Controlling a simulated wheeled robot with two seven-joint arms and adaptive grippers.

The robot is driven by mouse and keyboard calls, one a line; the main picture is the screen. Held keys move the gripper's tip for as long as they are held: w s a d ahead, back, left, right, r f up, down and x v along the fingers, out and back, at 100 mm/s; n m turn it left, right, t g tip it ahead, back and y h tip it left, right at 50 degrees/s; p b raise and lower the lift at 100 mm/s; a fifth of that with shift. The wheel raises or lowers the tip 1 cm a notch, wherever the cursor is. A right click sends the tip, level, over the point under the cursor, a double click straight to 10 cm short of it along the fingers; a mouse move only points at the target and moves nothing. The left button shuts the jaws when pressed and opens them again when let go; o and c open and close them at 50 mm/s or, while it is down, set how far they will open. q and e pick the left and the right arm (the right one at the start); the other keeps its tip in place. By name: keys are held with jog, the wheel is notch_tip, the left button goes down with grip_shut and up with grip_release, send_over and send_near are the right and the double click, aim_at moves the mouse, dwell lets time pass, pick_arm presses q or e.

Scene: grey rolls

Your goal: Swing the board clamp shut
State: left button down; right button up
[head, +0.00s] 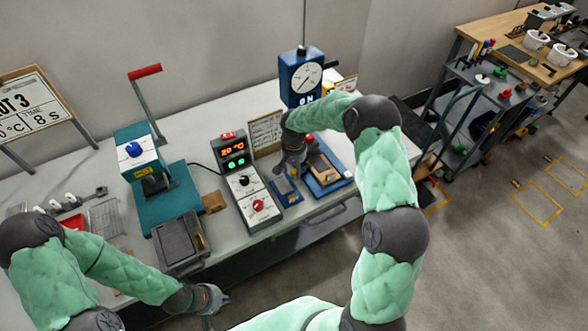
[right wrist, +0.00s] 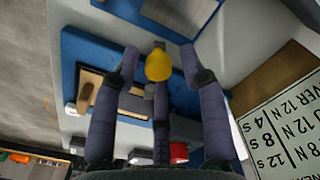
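My right gripper (head: 291,168) is low over the blue bench fixture (head: 334,182) that carries a wooden board (head: 324,168). In the right wrist view, my right gripper (right wrist: 158,62) has its fingers spread, with a yellow knob (right wrist: 158,66), apparently the clamp's handle end, between them. I cannot tell whether a finger touches it. The wooden board (right wrist: 130,101) lies on the blue base (right wrist: 82,48) to the left of the knob. The clamp's arm is mostly hidden by the fingers. My left gripper (head: 212,300) is at the lower left, in front of the bench, away from the fixture; its fingers are unclear.
A control box (head: 243,185) with lit displays stands left of the fixture. A blue dial gauge (head: 302,77) stands behind it. A teal press (head: 150,170) with a red-handled lever is further left. A sign board (head: 266,132) stands close behind my right gripper.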

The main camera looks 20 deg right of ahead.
jog(key=shift+r, duration=0.1)
notch_tip(320, 180, up, 12)
dwell(0.7)
pick_arm(q)
jog(key=shift+s, duration=0.1)
pick_arm(e)
jog(key=shift+f, duration=0.2)
